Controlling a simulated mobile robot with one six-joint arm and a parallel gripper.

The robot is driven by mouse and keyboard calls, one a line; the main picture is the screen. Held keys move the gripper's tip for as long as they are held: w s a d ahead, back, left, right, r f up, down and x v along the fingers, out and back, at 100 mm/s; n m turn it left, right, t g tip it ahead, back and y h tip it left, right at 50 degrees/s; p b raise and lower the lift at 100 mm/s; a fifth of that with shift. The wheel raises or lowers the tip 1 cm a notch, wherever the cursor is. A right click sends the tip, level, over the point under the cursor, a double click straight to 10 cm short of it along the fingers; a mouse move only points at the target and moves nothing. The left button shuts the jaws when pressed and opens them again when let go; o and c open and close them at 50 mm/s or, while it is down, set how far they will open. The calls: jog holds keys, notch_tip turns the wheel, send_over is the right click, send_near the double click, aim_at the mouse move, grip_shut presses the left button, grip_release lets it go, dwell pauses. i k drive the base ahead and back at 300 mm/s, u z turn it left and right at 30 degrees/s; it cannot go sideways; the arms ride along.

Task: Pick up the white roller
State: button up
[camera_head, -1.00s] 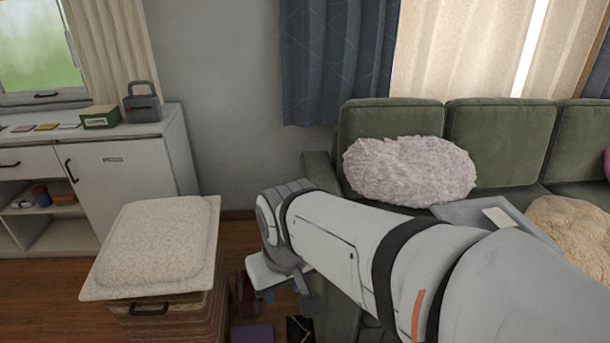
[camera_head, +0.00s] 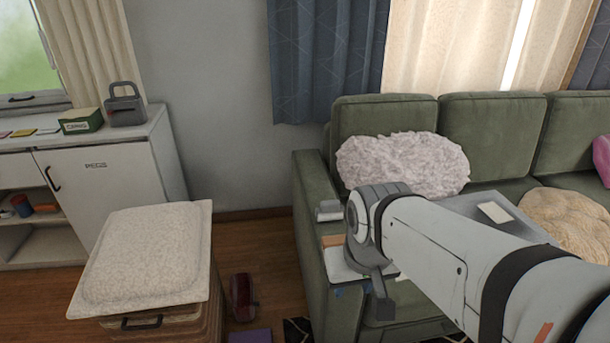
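A small white-grey cylinder, which looks like the white roller (camera_head: 328,210), lies on the left armrest of the green sofa (camera_head: 312,185), just left of my arm's wrist. My gripper (camera_head: 378,284) is at the end of my arm, over the front of the armrest and seat. It is seen from behind and mostly hidden by the wrist, so I cannot tell whether its fingers are open or hold anything. It appears right of and nearer than the roller.
A fluffy pillow (camera_head: 402,164), a grey tray (camera_head: 465,205) and a beige cushion (camera_head: 565,217) are on the sofa. A cushioned stool (camera_head: 145,255) stands left, before a white cabinet (camera_head: 110,185). A dark red item (camera_head: 243,297) lies on the floor between.

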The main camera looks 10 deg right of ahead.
aim_at(329, 211)
jog(key=u, duration=0.05)
jog(key=i, duration=1)
jog(key=z, duration=0.05)
